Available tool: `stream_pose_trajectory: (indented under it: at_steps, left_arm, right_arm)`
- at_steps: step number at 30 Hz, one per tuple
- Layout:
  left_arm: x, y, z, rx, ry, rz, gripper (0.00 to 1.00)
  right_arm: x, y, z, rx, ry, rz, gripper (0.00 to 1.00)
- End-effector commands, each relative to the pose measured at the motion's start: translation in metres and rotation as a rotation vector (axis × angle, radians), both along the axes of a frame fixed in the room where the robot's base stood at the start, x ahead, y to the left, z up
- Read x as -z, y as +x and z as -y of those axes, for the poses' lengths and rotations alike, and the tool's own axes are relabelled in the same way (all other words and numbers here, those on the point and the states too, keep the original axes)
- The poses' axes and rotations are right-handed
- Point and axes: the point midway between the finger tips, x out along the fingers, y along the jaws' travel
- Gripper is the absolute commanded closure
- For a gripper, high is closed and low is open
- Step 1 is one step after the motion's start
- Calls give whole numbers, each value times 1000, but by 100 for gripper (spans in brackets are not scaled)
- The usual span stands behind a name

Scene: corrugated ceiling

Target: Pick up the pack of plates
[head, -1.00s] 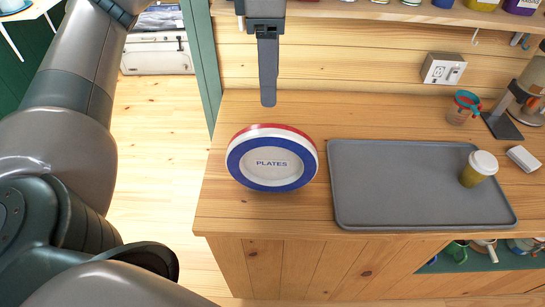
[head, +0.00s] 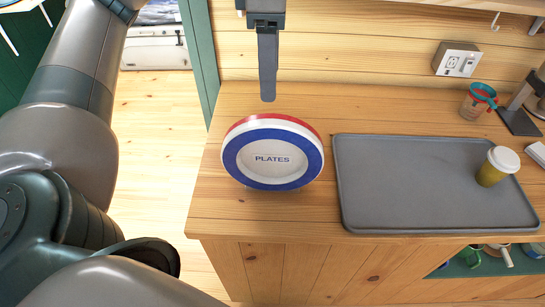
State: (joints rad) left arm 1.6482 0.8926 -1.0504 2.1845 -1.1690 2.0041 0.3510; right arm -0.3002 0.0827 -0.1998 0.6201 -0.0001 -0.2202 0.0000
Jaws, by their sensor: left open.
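The pack of plates (head: 271,158) is a round stack with a blue rim, a white band, a red back edge and the word PLATES on its face. It rests on the left part of the wooden counter (head: 215,205), tilted with its face toward me. My left gripper (head: 268,95) hangs from the top of the head view, just behind and above the pack, apart from it in the picture. One dark finger shows edge-on, and the other finger is hidden. It holds nothing that I can see. My right gripper is not in view.
A grey tray (head: 365,205) lies right of the pack, with a lidded cup (head: 496,166) on it. A measuring cup (head: 477,101) and an outlet box (head: 456,59) are at the back right. Counter space around the pack is clear. The counter's left end drops to the floor.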

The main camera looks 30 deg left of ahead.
Motion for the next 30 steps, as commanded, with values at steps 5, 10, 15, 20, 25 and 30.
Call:
stream_pose_trajectory:
  at_steps: [5,10,15,20,25,30]
  left_arm:
    - [7,0,0,0,1,-2,47]
    - [29,-1,-1,0,1,-5,47]
    - [58,0,-1,-2,1,-5,47]
    - [87,0,-1,0,1,-5,47]
    - [111,0,-1,-1,1,-4,47]
    - [121,1,0,0,0,-1,47]
  right_arm:
    - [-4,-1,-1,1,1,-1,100]
    - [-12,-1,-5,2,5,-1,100]
    - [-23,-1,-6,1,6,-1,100]
    - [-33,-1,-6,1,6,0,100]
    - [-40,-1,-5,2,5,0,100]
    - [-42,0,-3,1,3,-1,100]
